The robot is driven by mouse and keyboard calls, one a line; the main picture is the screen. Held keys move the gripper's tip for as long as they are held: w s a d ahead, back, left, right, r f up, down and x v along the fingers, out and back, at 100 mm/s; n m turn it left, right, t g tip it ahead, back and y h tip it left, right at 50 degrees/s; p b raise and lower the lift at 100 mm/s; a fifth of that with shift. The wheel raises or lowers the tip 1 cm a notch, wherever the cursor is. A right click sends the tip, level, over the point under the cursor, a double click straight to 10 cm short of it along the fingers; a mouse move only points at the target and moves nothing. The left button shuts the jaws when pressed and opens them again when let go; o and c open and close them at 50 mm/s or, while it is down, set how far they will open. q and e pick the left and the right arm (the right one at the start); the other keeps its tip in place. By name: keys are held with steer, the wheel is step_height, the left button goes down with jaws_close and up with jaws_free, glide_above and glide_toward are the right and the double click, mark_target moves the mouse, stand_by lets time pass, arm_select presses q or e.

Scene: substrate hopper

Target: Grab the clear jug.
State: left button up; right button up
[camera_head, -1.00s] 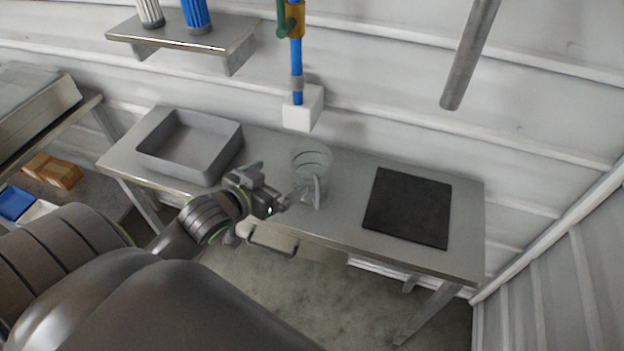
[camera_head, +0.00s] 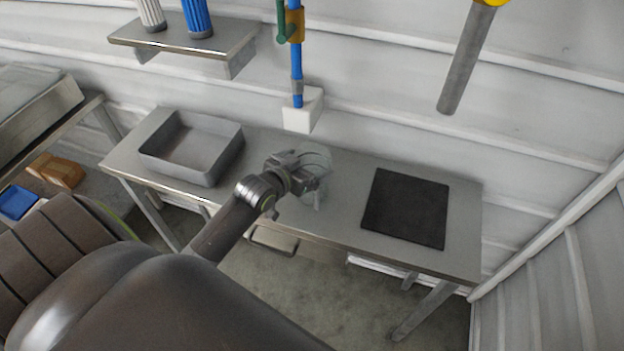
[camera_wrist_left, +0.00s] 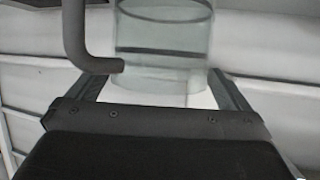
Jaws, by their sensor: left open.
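The clear jug (camera_head: 320,153) stands on the metal table, partly hidden behind my left gripper in the head view. It is see-through, with dark bands around it in the left wrist view (camera_wrist_left: 165,35). My left gripper (camera_head: 312,182) is at the jug's near side. In the left wrist view its open fingers (camera_wrist_left: 160,82) point toward the jug, whose lower part shows between them. I cannot tell whether a finger touches it. My right gripper is not in view.
A grey tray (camera_head: 168,172) sits on the table (camera_head: 262,150) to the left, a black mat (camera_head: 405,208) to the right. A white block (camera_head: 300,115) under a blue pipe (camera_head: 297,70) is behind the jug.

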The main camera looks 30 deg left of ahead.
arm_select(q)
steer(key=shift+x, duration=0.85)
steer(key=c, duration=1.1)
